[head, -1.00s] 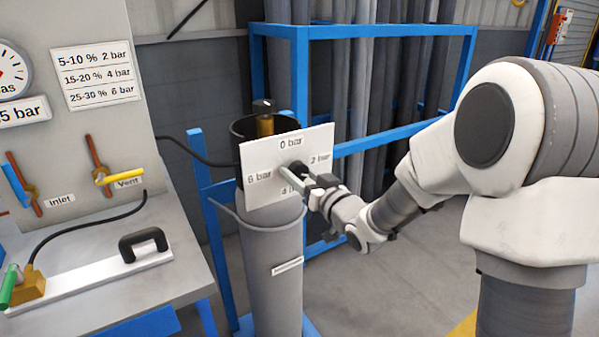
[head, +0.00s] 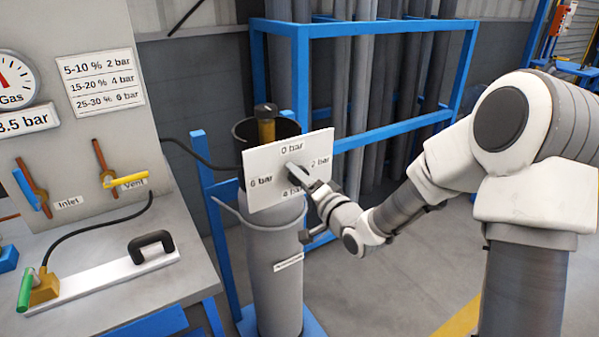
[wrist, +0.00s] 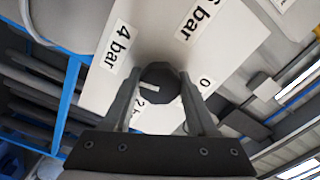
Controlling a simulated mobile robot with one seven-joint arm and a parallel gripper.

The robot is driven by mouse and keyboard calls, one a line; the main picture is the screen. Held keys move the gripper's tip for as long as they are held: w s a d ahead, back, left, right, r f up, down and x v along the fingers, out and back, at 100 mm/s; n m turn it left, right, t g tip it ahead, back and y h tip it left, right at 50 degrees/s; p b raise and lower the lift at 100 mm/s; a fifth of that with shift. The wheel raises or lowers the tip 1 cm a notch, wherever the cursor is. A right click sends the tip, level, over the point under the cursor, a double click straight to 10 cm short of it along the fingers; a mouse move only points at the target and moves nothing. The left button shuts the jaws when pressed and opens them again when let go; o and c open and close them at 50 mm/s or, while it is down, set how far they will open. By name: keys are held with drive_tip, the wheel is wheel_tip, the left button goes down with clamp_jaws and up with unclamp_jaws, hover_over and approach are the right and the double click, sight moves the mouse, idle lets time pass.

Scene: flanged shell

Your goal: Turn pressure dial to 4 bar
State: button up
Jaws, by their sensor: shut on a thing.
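The pressure dial is a dark knob (wrist: 165,77) on a white panel (head: 262,166) marked 0, 2, 4 and 6 bar. My gripper (wrist: 160,92) is shut on the knob, one finger on each side. In the head view my gripper (head: 312,183) reaches the panel from the lower right and partly covers the knob and the 4 bar label. A short white mark on the knob shows in the wrist view, toward the side of the 2 bar and 4 bar labels. I cannot tell its exact setting.
The panel is in front of a grey cylinder (head: 273,262) in a blue frame (head: 210,215). A bench (head: 110,255) with a green-handled tool stands left, below inlet and vent valves and a chart pairing 15-20 % with 4 bar. Open floor lies right.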

drive_tip(key=shift+m+p, duration=0.55)
drive_tip(key=shift+m, duration=0.55)
drive_tip(key=o, duration=1.4)
drive_tip(key=shift+c, duration=0.2)
drive_tip(key=p+v, duration=1.1)
drive_tip(key=v, duration=0.6)
drive_tip(key=shift+s+d, duration=0.2)
